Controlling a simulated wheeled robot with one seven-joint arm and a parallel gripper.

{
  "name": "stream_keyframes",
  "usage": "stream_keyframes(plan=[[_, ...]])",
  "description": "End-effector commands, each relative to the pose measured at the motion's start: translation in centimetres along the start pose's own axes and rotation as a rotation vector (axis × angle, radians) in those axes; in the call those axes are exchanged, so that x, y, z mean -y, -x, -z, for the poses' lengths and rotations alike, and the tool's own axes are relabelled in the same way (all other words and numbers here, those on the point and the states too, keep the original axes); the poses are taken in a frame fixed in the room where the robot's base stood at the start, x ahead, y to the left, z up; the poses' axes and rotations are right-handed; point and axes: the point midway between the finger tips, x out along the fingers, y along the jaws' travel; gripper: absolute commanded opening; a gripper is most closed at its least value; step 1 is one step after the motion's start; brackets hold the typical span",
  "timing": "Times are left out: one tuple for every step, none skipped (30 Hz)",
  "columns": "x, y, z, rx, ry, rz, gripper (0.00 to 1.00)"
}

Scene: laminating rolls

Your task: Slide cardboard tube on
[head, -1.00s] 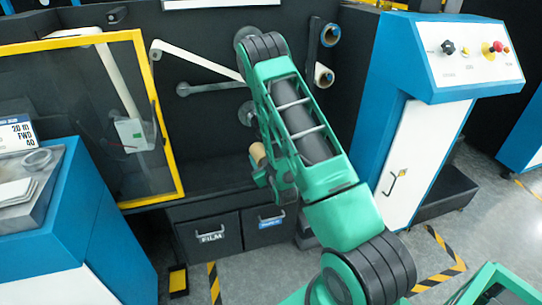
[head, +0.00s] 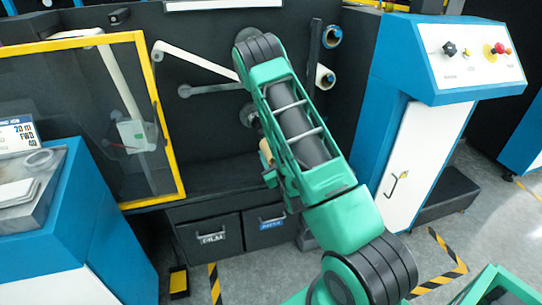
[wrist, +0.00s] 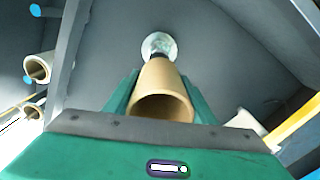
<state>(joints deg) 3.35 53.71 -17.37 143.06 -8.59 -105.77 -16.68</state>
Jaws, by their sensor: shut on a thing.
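A tan cardboard tube (wrist: 165,78) is held between the two green fingers of my gripper (wrist: 160,92), its open near end facing the wrist camera. Straight beyond it, a short dark shaft with a round silvery flange (wrist: 159,44) stands out from the dark machine panel. The tube's far end lines up with the shaft in the wrist view; whether the shaft is inside it I cannot tell. In the head view a sliver of the tube (head: 265,151) shows left of my arm, and my arm hides most of the gripper.
Two rolls (head: 332,36) (head: 325,77) sit on the panel right of my arm. A yellow-framed clear door (head: 178,160) stands open at left. Film drawers (head: 212,240) lie below. A blue control cabinet (head: 395,110) rises at right.

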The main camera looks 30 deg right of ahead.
Motion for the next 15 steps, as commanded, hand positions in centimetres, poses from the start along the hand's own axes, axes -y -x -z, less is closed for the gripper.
stream_keyframes(plan=[[0.0,-0.3,0.0,-0.002,0.0,0.0,0.27],[0.0,-0.5,0.1,-0.002,0.0,-0.001,0.27],[0.0,-0.7,0.1,-0.002,-0.001,-0.001,0.27],[0.0,-0.8,0.1,-0.002,-0.001,-0.001,0.27],[0.0,-1.0,0.1,-0.002,-0.001,-0.001,0.27],[0.0,-1.2,0.0,-0.002,-0.001,-0.001,0.27],[0.0,-1.3,0.0,-0.001,-0.001,0.0,0.27],[0.0,-1.5,0.0,-0.001,-0.001,0.0,0.27],[0.0,-1.7,0.1,-0.002,-0.001,-0.001,0.27],[0.0,-1.9,0.1,-0.003,-0.001,-0.001,0.27],[0.0,-2.0,0.1,-0.003,-0.001,-0.001,0.27],[0.0,-2.2,0.1,-0.002,-0.001,0.0,0.27],[0.0,-2.4,0.1,-0.002,-0.001,0.0,0.27],[0.0,-2.5,0.1,-0.001,-0.001,0.0,0.27],[0.0,-2.7,0.0,-0.001,0.0,0.0,0.27]])
